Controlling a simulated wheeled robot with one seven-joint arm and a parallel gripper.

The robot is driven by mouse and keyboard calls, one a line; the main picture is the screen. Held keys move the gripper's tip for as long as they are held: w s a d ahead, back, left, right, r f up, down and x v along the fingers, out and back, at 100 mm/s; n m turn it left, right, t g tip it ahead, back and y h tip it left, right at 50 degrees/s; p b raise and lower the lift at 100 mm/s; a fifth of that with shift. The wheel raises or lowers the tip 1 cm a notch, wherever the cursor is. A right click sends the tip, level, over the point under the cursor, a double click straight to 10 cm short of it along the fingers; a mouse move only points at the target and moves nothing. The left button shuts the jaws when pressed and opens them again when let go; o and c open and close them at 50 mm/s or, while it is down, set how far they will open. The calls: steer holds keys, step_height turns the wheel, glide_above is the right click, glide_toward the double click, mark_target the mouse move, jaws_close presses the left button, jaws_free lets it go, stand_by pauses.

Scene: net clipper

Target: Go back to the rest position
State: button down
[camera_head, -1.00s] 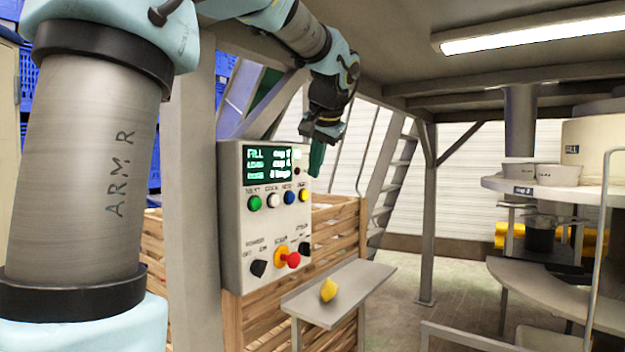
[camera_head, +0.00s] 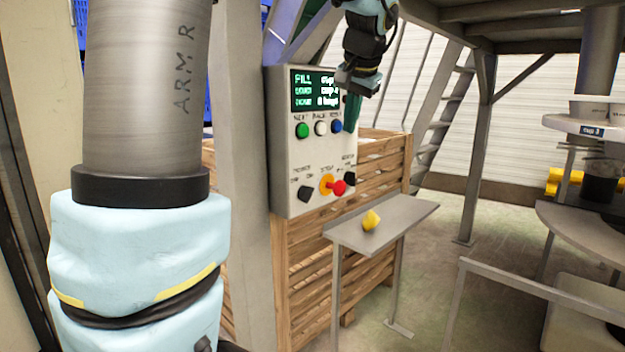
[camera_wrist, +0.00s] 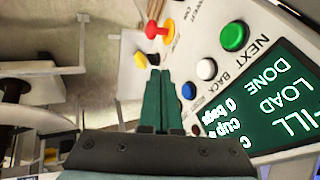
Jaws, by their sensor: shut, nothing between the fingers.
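My gripper (camera_head: 352,112) hangs in front of the upper right part of a white control panel (camera_head: 283,180) in the head view, with its green fingers pointing down. It covers the fourth button of the row. In the wrist view the two green fingers (camera_wrist: 160,75) lie side by side, closed and empty, pointing toward the panel's lower side. The panel's screen (camera_wrist: 270,105), the green button (camera_wrist: 234,37), the white button (camera_wrist: 206,69) and the blue button (camera_wrist: 189,90) show beside them. I cannot tell whether the fingers touch the panel.
A small grey shelf (camera_head: 400,222) below the panel holds a yellow object (camera_head: 371,220). A wooden crate (camera_head: 300,255) stands behind it. A post (camera_head: 245,150) is left of the panel. A railing (camera_head: 500,275) and a round grey table (camera_head: 590,232) are at right.

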steer(key=s+a+f+n+g, duration=0.1)
steer(key=s+a+f+n, duration=0.1)
steer(key=s+a+f, duration=0.3)
steer(key=s+a+f+n+g, duration=0.2)
steer(key=s+a+f, duration=0.4)
steer(key=f, duration=0.7)
steer(key=s+a+f+n+g, duration=0.1)
steer(key=s+a+f+n, duration=0.1)
steer(key=s+a+f, duration=0.4)
step_height(320, 180, down, 3)
steer(key=shift+s+a+f+g+h, duration=0.1)
steer(key=shift+s+a+g+h, duration=0.15)
steer(key=shift+g+h, duration=0.15)
steer(key=shift+d, duration=0.1)
